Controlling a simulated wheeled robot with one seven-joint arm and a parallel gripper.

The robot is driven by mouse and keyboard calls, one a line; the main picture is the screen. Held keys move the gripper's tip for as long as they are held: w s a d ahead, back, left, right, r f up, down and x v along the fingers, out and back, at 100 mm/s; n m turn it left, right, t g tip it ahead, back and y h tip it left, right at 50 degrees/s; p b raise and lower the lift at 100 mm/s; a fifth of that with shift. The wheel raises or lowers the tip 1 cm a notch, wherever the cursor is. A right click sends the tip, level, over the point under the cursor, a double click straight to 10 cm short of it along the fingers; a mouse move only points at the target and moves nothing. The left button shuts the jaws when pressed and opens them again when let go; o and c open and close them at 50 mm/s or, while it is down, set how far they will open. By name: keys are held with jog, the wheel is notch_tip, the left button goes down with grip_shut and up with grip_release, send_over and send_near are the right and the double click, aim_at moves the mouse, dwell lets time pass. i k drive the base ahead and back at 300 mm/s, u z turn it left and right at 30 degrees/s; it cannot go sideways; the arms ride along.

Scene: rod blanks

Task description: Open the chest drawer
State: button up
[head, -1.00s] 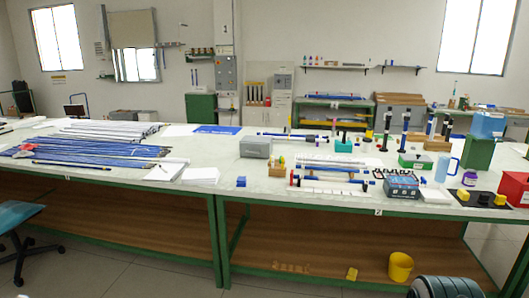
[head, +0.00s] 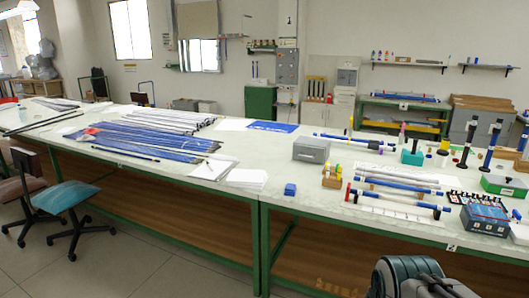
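No thing in the head view can be told for certain as the chest with a drawer. A closed grey box (head: 311,149) stands on the long table, left of the rods. A blue-grey case (head: 485,221) with small items on top stands at the table's right. A green cabinet (head: 260,103) and a white cabinet (head: 313,116) stand against the back wall; their drawers cannot be made out. A dark rounded part of my own body shows at the bottom right. My gripper is not in view.
A long green-framed table (head: 230,185) runs across the view, with a lower wooden shelf. Blue and white rods (head: 150,138) lie on its left part. A blue-seated chair (head: 68,200) stands at the left front. The floor (head: 130,262) ahead of the table is clear there.

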aim_at(312, 154)
jog(key=u, duration=0.4)
jog(key=i, duration=1.85)
jog(key=z, duration=0.3)
jog(key=i, duration=1)
jog(key=z, duration=0.4)
